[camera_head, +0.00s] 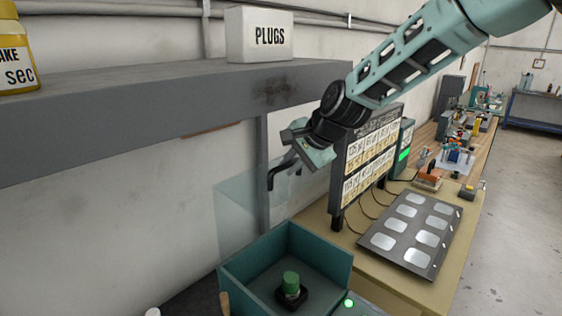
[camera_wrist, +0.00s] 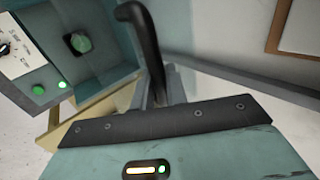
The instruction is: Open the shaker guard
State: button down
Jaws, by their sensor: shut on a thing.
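The shaker (camera_head: 330,262) is a teal open-topped box at the bottom centre of the head view. A green-capped bottle (camera_head: 291,280) stands inside it. Its clear guard (camera_head: 237,212) stands raised at the back of the box, above the rim. My gripper (camera_head: 299,153) is above the box and shut on the guard's black bent handle (camera_head: 283,168). In the wrist view the handle (camera_wrist: 143,35) runs down to my gripper (camera_wrist: 168,88), whose fingers are partly hidden. The bottle's green cap (camera_wrist: 81,43) shows at upper left there.
A label board (camera_head: 368,158) stands close right of my gripper. A dark tray with pale pads (camera_head: 412,235) lies on the bench.

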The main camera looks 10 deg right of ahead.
jog(key=shift+a, duration=0.1)
dwell(0.3)
jog(key=c, duration=1.5)
grip_release()
jog(key=shift+w, duration=0.1)
jog(key=shift+r, duration=0.2)
jog(key=b+v, duration=0.1)
jog(key=v, duration=0.1)
jog(key=shift+s+d+r+b, duration=0.1)
jog(key=shift+s+d+b, duration=0.15)
jog(key=shift+b, duration=0.05)
jog(key=s+d+b, duration=0.2)
jog(key=s, duration=0.1)
jog(key=s+d+b, duration=0.2)
jog(key=s, duration=0.1)
jog(key=s+d+b, duration=0.2)
jog(key=s, duration=0.2)
jog(key=shift+d+r, duration=0.1)
jog(key=shift+d, duration=0.2)
